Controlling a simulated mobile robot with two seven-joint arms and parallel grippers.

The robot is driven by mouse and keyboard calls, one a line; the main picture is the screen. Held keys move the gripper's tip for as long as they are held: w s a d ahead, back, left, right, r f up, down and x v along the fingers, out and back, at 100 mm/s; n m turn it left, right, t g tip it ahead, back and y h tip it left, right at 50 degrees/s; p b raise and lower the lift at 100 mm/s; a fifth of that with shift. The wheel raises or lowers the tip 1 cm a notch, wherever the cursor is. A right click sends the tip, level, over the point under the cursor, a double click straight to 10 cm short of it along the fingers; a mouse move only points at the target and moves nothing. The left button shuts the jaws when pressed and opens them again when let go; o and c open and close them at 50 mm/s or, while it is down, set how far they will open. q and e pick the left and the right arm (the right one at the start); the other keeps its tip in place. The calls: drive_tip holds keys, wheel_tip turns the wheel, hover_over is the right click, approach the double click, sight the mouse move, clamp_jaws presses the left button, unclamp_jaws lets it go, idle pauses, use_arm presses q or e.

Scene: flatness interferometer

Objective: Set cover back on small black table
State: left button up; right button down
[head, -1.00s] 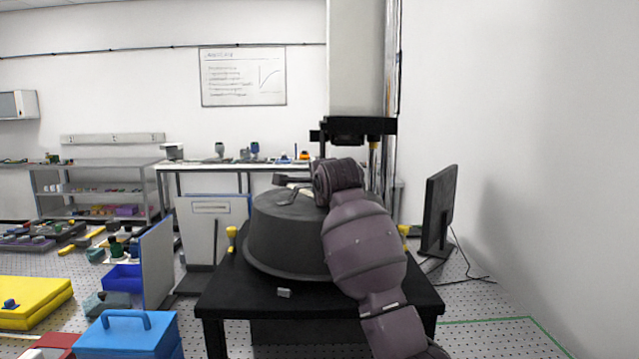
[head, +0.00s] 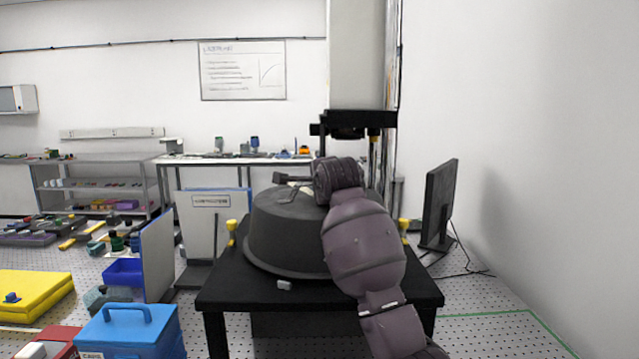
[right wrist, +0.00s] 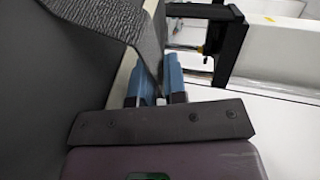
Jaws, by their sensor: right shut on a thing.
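The cover (head: 285,232) is a large dark grey round tub shape. It sits upright over the middle of the small black table (head: 235,292), its lower rim at or very close to the top. My right arm reaches over the cover's right side. My right gripper (head: 290,184) is at the top of the cover. In the right wrist view its blue fingers (right wrist: 155,88) are closed at a dark textured band of the cover (right wrist: 115,35). The exact grip point is partly hidden. My left gripper is not in view.
A small grey block (head: 284,285) lies on the table in front of the cover. Yellow-topped posts (head: 231,229) stand either side. A black monitor (head: 438,205) is at right. A blue box (head: 128,330) and a yellow case (head: 35,297) are at left. A black-framed instrument (head: 355,125) rises behind.

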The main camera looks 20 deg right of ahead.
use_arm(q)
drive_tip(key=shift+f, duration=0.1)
use_arm(e)
drive_tip(key=shift+f, duration=0.45)
drive_tip(key=c, duration=1.1)
unclamp_jaws()
drive_tip(key=shift+f, duration=0.1)
drive_tip(key=shift+v, duration=1.05)
drive_tip(key=b+v, duration=0.1)
drive_tip(key=v, duration=0.7)
drive_tip(key=shift+s, duration=0.1)
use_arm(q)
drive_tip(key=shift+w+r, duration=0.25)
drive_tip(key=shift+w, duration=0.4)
use_arm(e)
drive_tip(key=shift+s, duration=0.3)
